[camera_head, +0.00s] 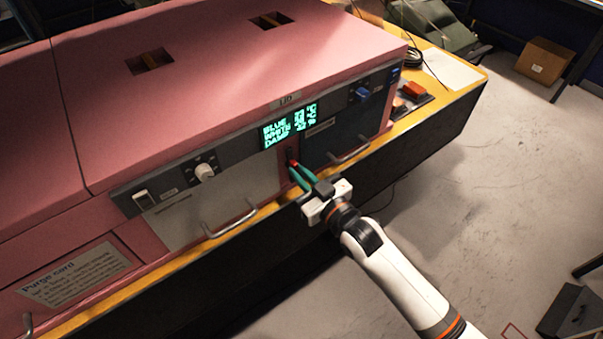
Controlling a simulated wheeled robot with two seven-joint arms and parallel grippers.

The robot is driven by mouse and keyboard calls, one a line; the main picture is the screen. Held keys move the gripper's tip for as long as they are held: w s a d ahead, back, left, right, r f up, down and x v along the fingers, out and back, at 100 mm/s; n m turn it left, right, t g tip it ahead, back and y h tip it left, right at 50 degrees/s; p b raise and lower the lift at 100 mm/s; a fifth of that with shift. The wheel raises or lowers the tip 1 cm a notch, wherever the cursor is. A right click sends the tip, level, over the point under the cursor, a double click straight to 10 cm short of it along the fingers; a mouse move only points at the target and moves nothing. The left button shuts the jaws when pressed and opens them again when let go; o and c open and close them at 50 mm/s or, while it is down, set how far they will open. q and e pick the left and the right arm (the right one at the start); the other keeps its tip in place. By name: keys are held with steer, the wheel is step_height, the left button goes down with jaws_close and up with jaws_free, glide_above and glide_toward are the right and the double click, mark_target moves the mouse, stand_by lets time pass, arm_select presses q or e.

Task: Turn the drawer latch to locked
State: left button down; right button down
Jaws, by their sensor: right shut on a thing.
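The drawer latch (291,160) is a small dark and red piece on the narrow pink post between two drawer fronts, below the lit display. My right gripper (297,172) has its teal fingers shut on the latch, which they partly hide. I cannot tell the latch's exact angle. The left drawer (236,192) has a light grey front with a bar handle (231,222). The right drawer (346,128) has a dark blue-grey front with its own bar handle (350,153). Both drawers look closed. My left gripper is not in view.
The pink foam enclosure (200,70) stands on a yellow-edged bench (185,262). A red button (413,89) is at right. The floor beyond is mostly clear.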

steer(key=shift+s+a+f+n, duration=0.1)
steer(key=shift+f+n, duration=0.05)
steer(key=shift+n, duration=4.1)
steer(key=shift+s+a+f+n, duration=0.1)
steer(key=shift+f+n, duration=0.05)
steer(key=shift+n, duration=4.1)
steer(key=c, duration=1.5)
jaws_free()
steer(key=shift+s, duration=0.1)
steer(key=shift+b+v, duration=1.65)
steer(key=shift+v, duration=4.25)
